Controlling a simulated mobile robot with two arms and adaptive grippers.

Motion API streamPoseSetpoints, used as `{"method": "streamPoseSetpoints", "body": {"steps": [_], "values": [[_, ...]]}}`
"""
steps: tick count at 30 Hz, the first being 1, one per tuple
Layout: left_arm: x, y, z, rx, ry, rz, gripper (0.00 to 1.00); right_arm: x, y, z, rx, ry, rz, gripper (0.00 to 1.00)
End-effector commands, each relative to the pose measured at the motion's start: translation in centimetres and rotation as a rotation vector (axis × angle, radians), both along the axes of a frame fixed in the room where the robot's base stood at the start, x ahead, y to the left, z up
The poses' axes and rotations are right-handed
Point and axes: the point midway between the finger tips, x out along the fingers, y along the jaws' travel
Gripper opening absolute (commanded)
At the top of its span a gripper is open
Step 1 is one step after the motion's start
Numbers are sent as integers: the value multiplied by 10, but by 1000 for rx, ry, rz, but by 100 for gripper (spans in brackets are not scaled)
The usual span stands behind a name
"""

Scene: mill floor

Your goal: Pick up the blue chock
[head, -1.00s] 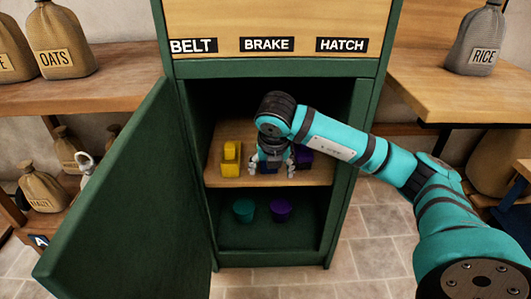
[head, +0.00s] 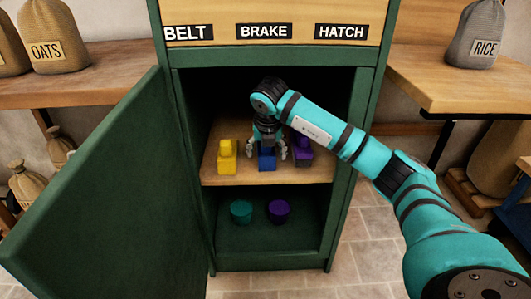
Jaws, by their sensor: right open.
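The blue chock (head: 267,161) sits on the wooden shelf inside the green cabinet, between a yellow chock (head: 227,158) on the left and a purple chock (head: 303,150) on the right. My right gripper (head: 267,154) points down over the blue chock, its open fingers showing on either side of it. The gripper hides the chock's upper part, and I cannot tell whether the fingers touch it. My left gripper is not in view.
The cabinet door (head: 95,190) stands open to the left. A teal cup (head: 241,211) and a purple cup (head: 279,210) stand on the lower shelf. Wooden tables flank the cabinet, with an OATS sack (head: 54,40) left and a RICE sack (head: 474,36) right.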

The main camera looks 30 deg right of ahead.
Motion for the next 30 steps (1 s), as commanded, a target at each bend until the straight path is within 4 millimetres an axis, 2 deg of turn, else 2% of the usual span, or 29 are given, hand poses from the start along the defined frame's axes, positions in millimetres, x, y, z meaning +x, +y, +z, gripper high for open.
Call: {"method": "streamPoseSetpoints", "body": {"steps": [4,19,30], "values": [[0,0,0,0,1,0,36,0,0,0,0,0,0,70],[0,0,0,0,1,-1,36,0,0,0,0,1,0,6],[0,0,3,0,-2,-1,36,0,-2,4,1,0,0,6]]}}
